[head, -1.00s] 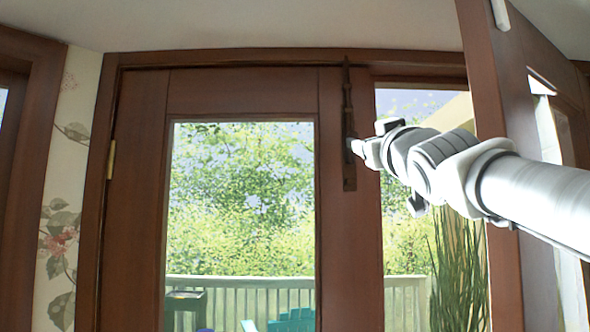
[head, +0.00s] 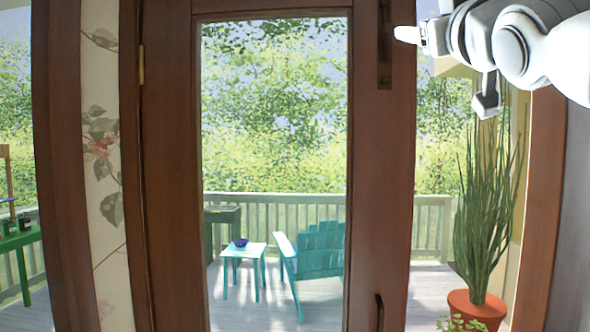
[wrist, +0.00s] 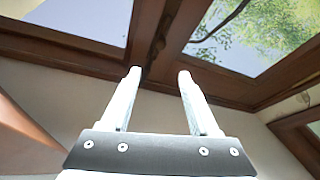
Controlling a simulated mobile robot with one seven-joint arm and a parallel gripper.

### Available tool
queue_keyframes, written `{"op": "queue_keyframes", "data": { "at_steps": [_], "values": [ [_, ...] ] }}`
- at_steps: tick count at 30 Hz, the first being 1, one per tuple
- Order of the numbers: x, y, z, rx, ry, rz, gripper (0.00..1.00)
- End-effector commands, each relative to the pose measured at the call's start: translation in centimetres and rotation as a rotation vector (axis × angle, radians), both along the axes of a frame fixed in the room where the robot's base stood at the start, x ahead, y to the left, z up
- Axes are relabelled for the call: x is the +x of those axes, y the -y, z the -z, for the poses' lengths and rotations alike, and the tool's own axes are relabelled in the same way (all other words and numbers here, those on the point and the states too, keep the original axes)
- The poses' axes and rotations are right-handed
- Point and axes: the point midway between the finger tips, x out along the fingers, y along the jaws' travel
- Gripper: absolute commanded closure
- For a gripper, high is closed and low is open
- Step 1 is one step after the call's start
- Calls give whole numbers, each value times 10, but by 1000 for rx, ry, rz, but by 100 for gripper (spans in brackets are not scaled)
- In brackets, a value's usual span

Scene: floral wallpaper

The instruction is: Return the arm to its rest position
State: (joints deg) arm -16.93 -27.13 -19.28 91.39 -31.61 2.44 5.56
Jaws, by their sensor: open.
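My arm reaches in from the upper right of the head view. My gripper (head: 408,33) is beside the upper part of the wooden door (head: 168,180), near a dark metal plate on its right stile (head: 385,60). In the wrist view my gripper (wrist: 158,78) has its two white fingers spread apart with nothing between them. Door and window frames and a pale wall lie beyond the fingers. I cannot tell from the head view how far the fingertips are from the door.
A dark door handle (head: 379,312) is low on the door. Another wooden post (head: 540,200) stands at the right, below my arm.

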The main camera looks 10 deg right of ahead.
Motion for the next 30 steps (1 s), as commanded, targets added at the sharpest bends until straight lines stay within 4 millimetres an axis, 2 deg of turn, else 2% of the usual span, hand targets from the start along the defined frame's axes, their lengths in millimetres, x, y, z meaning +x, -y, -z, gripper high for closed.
{"op": "queue_keyframes", "data": {
  "at_steps": [2,4,7,11,16,20,24,27,30],
  "values": [
    [1,0,4,4,-10,0,38],
    [3,-1,16,15,-40,-1,38],
    [8,-5,53,51,-138,-2,38],
    [12,-15,128,114,-331,-5,38],
    [0,-34,232,184,-595,-6,38],
    [-21,-49,308,229,-793,-3,38],
    [-54,-65,387,272,-1005,5,38],
    [-82,-76,437,299,-1148,13,38],
    [-110,-85,478,323,-1272,20,38]
  ]
}}
